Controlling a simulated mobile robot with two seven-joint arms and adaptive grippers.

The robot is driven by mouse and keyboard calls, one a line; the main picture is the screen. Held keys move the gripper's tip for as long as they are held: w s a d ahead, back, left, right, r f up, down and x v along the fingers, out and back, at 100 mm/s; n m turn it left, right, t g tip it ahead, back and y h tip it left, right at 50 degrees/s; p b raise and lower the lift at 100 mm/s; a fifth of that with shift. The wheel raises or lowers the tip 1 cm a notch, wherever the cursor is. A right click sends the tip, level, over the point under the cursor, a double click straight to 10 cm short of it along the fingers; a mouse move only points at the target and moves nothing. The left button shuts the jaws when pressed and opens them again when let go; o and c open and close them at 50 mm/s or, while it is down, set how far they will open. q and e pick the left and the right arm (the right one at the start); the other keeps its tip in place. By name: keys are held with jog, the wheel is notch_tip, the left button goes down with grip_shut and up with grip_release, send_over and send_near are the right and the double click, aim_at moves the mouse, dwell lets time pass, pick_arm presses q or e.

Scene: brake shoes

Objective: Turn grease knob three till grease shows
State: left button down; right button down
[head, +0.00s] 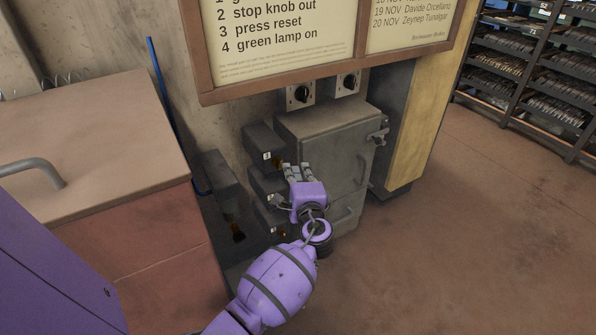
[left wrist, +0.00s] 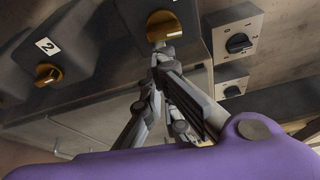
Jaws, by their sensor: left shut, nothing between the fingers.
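Three dark grease blocks stand in a column beside a grey cabinet in the head view. The top block (head: 263,138) has a label that looks like 3 and a brass knob (head: 278,162). My left gripper (head: 297,170) is just right of that knob. In the left wrist view, the closed fingertips (left wrist: 164,47) are at the lower edge of a brass knob (left wrist: 161,25), with nothing between them. I cannot tell whether they touch it. The number by this knob is cut off; the neighbouring knob (left wrist: 48,74) carries label 2. No grease is visible. My right gripper is out of view.
The grey cabinet (head: 318,130) with its latch stands right of the blocks. Two black rotary switches (head: 301,94) (head: 348,82) sit above it, under a framed instruction board (head: 285,88). A brown-topped chest (head: 100,130) is at left. Floor at right (head: 460,240) is clear.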

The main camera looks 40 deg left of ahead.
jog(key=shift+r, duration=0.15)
pick_arm(q)
jog(key=shift+s+m+p, duration=0.1)
jog(key=shift+m+p, duration=0.2)
jog(key=shift+p, duration=0.2)
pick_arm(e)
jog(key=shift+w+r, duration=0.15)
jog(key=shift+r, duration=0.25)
pick_arm(q)
jog(key=shift+f+p, duration=0.1)
jog(key=shift+p, duration=0.2)
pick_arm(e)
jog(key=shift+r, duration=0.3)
